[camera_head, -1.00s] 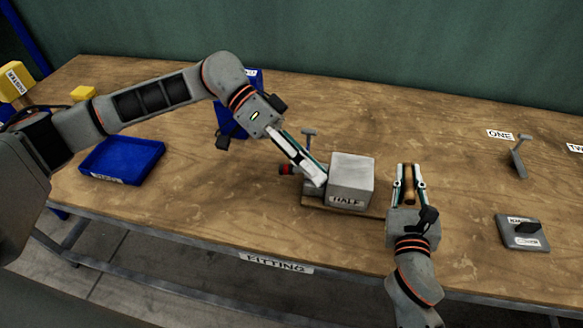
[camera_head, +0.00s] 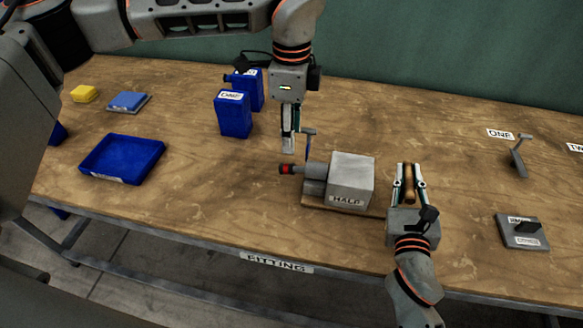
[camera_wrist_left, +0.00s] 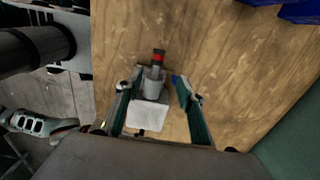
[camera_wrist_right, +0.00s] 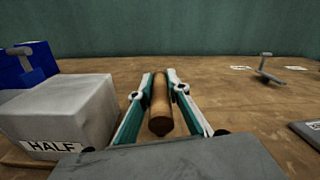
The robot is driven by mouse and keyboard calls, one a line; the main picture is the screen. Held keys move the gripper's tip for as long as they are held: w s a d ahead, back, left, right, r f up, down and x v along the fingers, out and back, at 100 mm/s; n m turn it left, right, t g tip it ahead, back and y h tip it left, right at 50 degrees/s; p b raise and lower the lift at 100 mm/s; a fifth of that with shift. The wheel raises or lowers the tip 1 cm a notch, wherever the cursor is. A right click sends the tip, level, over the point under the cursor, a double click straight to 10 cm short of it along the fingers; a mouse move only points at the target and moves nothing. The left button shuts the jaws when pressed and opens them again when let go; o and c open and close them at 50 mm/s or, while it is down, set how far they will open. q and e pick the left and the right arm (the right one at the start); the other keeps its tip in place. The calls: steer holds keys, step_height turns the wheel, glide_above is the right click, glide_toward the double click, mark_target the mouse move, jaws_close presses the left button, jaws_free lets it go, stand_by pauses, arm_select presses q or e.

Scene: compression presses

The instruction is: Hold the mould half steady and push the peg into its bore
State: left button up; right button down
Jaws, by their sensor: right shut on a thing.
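The mould half is a grey block (camera_head: 351,180) marked HALF. It sits on a low wooden base, and a grey cylinder with a red-banded dark end (camera_head: 288,169) sticks out to its left. Both also show in the left wrist view, the block (camera_wrist_left: 146,117) below the cylinder. My left gripper (camera_head: 288,150) points down, open and empty, above and behind the cylinder, apart from the block. The bore is not visible.
A lever (camera_head: 309,140) stands behind the cylinder. At right are a bracket (camera_head: 519,157) and a grey plate (camera_head: 541,240). The bench behind the block is clear.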

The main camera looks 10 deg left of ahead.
arm_select(q)
glide_above(294, 167)
steer(key=f, duration=0.4)
steer(key=shift+w+a+f, duration=0.25)
steer(key=shift+a, duration=0.1)
steer(key=shift+s+d+f, duration=0.15)
steer(key=shift+d+f, duration=0.05)
steer(key=shift+f, duration=1.15)
steer(key=shift+s+d+f, duration=0.1)
steer(key=shift+d+f, duration=0.05)
steer(key=shift+f, duration=1.15)
jaws_close()
